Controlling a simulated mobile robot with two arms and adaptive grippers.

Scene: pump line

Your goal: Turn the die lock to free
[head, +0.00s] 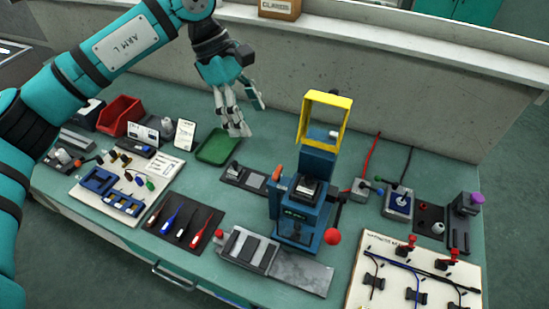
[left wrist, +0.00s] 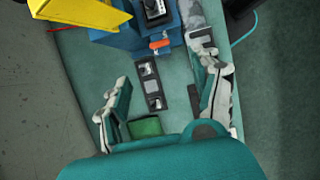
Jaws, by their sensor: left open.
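The blue press (head: 297,228) stands on the bench right of the middle, with a yellow guard frame (head: 343,118) raised above it. A small orange lever (head: 277,174) on its left side is probably the die lock; it also shows as an orange handle in the left wrist view (left wrist: 160,44). Its exact lock position cannot be read. A red ball knob (head: 332,236) is at the press's right. My left gripper (head: 247,118) is open and empty, above the back of the bench, up and left of the press and apart from the lever. My right gripper is not in view.
A green tray (head: 217,147) lies below my left gripper, with a small dark fixture (head: 243,178) between it and the press. A red bin (head: 120,115), screwdrivers on a dark mat (head: 184,225) and a wiring board (head: 410,275) stand around. A concrete wall (head: 400,90) is behind.

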